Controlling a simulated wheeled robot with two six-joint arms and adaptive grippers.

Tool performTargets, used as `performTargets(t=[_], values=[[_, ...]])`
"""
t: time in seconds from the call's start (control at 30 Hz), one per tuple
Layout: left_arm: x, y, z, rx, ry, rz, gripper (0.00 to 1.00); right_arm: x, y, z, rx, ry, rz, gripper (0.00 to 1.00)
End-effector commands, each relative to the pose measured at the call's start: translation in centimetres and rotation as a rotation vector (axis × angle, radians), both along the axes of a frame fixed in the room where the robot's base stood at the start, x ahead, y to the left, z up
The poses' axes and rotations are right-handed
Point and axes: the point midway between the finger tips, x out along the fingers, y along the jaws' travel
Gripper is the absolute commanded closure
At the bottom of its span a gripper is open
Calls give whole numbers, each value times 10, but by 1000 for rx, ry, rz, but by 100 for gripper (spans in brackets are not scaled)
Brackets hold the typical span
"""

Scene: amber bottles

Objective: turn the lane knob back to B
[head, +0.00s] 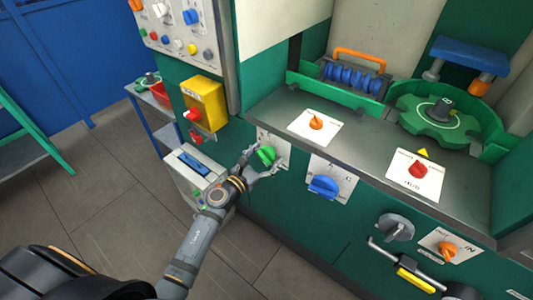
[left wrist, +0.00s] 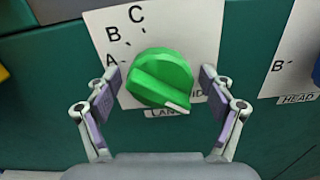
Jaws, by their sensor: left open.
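The green lane knob (head: 266,155) sits on a white plate on the green machine front. In the left wrist view the knob (left wrist: 160,78) shows its raised grip slanting from upper left to lower right, with a white mark at the lower-right end. The letters A, B and C are printed left of and above it; the white mark points away from them. My left gripper (head: 263,161) is open around the knob. In the left wrist view its fingers (left wrist: 160,84) stand on either side, with a gap visible at the right; contact at the left is unclear.
A blue knob (head: 323,186) on its own plate is to the right. A yellow box with a red button (head: 192,115) is to the left. An orange knob (head: 316,123) and a red knob (head: 418,170) sit on the ledge above.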

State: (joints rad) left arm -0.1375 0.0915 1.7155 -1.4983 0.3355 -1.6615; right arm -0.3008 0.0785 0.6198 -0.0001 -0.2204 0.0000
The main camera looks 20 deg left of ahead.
Motion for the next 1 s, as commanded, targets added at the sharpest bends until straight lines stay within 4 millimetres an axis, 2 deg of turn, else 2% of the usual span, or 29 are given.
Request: performTargets(t=[0.2,0.23,0.6,0.63,1.0], values=[[0,0,-1,0,1,0,18,0,2,0,3,-1,-1,0],[0,0,-1,0,1,0,21,0,2,0,2,-1,-1,0],[0,0,0,-1,0,0,71,1,1,0,1,-1,0,0],[0,0,0,-1,0,0,73,1,0,0,0,-1,0,0],[0,0,0,-76,29,0,73,1,-3,5,-4,-2,1,0]])
